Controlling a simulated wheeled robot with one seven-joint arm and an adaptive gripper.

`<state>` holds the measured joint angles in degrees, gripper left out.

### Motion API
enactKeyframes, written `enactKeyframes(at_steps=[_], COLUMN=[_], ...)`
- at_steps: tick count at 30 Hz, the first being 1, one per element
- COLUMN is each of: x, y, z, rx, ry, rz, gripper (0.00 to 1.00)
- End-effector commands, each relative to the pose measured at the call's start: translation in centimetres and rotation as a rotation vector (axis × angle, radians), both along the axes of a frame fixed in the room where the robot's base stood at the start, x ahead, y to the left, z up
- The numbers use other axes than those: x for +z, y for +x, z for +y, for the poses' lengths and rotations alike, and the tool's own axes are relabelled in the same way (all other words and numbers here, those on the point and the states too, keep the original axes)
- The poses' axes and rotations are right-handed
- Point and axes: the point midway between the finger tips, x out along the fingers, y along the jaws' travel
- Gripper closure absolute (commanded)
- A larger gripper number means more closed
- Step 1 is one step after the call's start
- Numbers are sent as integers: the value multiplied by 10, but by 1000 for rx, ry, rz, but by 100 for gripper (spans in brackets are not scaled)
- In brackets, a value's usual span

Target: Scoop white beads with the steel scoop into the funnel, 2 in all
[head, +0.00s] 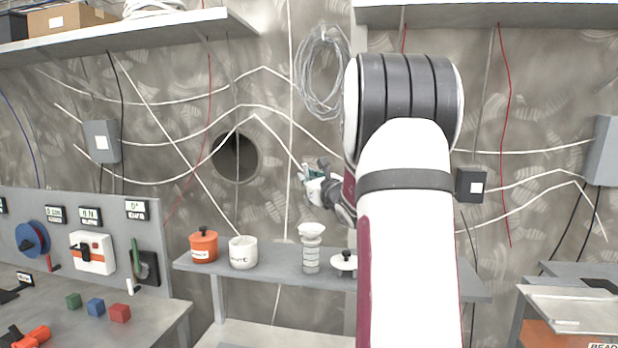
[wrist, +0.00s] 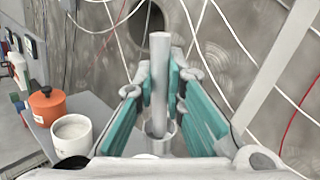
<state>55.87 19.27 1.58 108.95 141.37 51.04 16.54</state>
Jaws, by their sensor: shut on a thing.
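My gripper (head: 318,186) is raised above the shelf, above and close to the white funnel (head: 312,230) in the head view. In the wrist view its teal fingers (wrist: 160,88) are shut on the grey handle of the steel scoop (wrist: 158,65). A round cup-like rim shows at the handle's lower end; I cannot tell whether beads are in it. The funnel sits on a clear banded cylinder (head: 311,258). A white open pot (head: 243,253) stands left of it and also shows in the wrist view (wrist: 72,138), with pale contents too small to make out.
An orange lidded pot (head: 203,247) stands left of the white pot. A white lid with a black knob (head: 343,262) lies right of the cylinder. The grey shelf (head: 275,267) is clear between the white pot and the cylinder. A control panel (head: 80,240) stands at left.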

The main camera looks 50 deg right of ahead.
Motion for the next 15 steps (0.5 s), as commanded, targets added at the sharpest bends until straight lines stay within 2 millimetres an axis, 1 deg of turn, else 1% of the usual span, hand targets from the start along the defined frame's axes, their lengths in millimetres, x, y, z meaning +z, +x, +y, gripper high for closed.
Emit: enactKeyframes(at_steps=[8,12,15], x=[6,9,15], y=[-2,-2,0], z=[-11,-20,-19], rx=[0,-2,1], ry=[132,238,238], rz=[-6,-11,-12], gripper=[100,100,100])
